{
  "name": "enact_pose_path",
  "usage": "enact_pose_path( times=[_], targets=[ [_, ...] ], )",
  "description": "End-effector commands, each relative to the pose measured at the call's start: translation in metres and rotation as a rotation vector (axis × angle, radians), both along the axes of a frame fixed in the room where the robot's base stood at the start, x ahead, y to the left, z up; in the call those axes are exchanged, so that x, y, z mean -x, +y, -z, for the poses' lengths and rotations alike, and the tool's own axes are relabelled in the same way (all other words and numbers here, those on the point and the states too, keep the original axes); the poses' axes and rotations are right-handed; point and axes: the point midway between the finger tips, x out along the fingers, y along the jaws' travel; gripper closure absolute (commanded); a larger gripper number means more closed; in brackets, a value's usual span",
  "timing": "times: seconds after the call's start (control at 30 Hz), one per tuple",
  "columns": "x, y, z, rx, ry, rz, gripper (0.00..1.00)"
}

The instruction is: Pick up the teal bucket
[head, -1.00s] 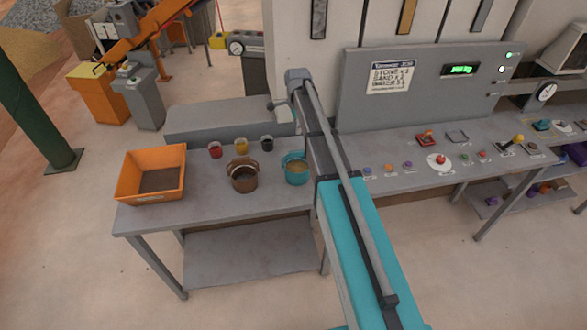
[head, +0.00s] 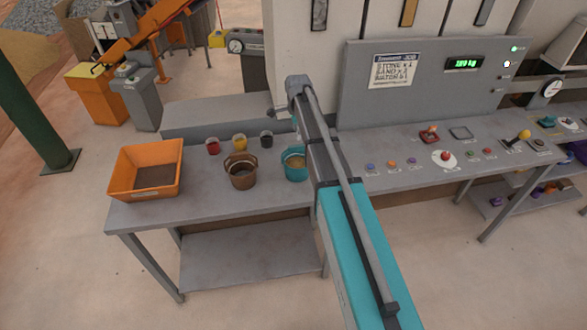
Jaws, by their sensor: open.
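The teal bucket (head: 291,173) stands upright on the grey table, just left of my arm, with yellowish-brown stuff inside. My arm hides part of its right side. My gripper (head: 278,113) is at the far end of the arm, beyond and above the bucket. Only a small grey part of it shows; its fingertips are hard to make out. It holds nothing that I can see, and the bucket rests on the table.
A brown bucket (head: 240,177) stands close left of the teal one. Red (head: 213,147), yellow (head: 240,142) and dark (head: 266,139) cups stand behind. An orange bin (head: 147,155) sits at the table's left end. A control panel (head: 425,80) and buttons lie right of my arm.

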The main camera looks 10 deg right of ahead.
Motion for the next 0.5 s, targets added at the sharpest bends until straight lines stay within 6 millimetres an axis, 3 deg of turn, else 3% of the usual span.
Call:
enact_pose_path(
  times=[0.2,0.5],
  targets=[
    [0.000,0.000,0.019,0.000,0.000,0.000,0.34],
    [0.000,0.000,0.026,0.000,0.000,0.000,0.34]
  ],
)
